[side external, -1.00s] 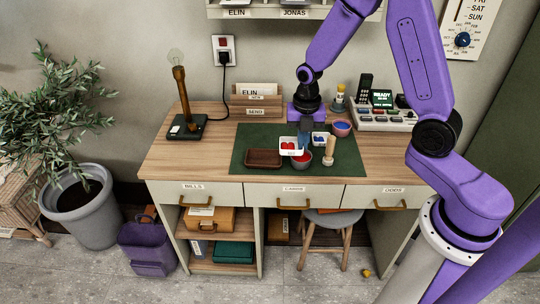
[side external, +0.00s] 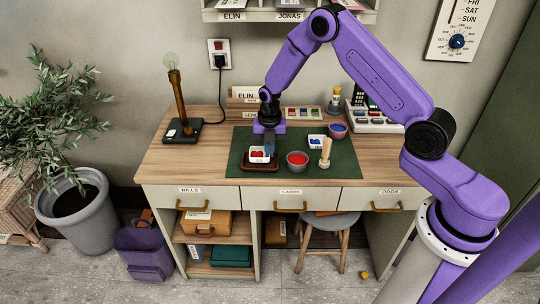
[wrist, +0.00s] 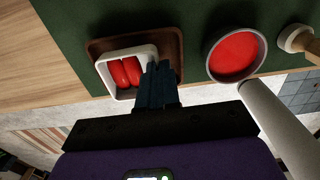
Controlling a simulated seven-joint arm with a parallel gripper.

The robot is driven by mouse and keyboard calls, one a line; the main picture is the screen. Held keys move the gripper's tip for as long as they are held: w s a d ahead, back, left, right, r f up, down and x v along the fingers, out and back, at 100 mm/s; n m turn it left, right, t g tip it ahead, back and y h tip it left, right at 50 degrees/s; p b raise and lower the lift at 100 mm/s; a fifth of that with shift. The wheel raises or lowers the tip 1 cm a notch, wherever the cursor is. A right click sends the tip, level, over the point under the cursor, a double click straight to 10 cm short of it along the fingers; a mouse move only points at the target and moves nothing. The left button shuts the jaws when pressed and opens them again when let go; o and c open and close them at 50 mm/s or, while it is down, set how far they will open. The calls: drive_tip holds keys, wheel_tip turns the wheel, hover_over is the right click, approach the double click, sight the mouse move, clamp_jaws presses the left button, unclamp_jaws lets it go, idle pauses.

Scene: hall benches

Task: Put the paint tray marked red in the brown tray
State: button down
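The white paint tray with red paint (side external: 258,156) is at the brown tray (side external: 261,167), over its back part. In the wrist view the white tray (wrist: 103,72) overlaps the left side of the brown tray (wrist: 173,46) and covers part of its rim. I cannot tell whether it hangs just above or touches. My gripper (side external: 269,149) points down with its fingers closed on the white tray's right wall; the fingers show in the wrist view (wrist: 158,76). The label on the tray is too small to read now.
A bowl of red paint (side external: 297,160) and a wooden-handled tool (side external: 325,154) stand to the right on the green mat (side external: 345,165). A white tray with blue (side external: 317,141) and a blue bowl (side external: 338,130) are behind. A lamp (side external: 181,131) stands left.

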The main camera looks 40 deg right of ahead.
drive_tip(key=shift+s+f, duration=0.1)
drive_tip(key=shift+f, duration=1.15)
drive_tip(key=shift+f, duration=0.15)
drive_tip(key=c, duration=1.6)
unclamp_jaws()
drive_tip(key=shift+c, duration=0.2)
wheel_tip(320, 180, up, 12)
drive_tip(key=shift+r, duration=0.2)
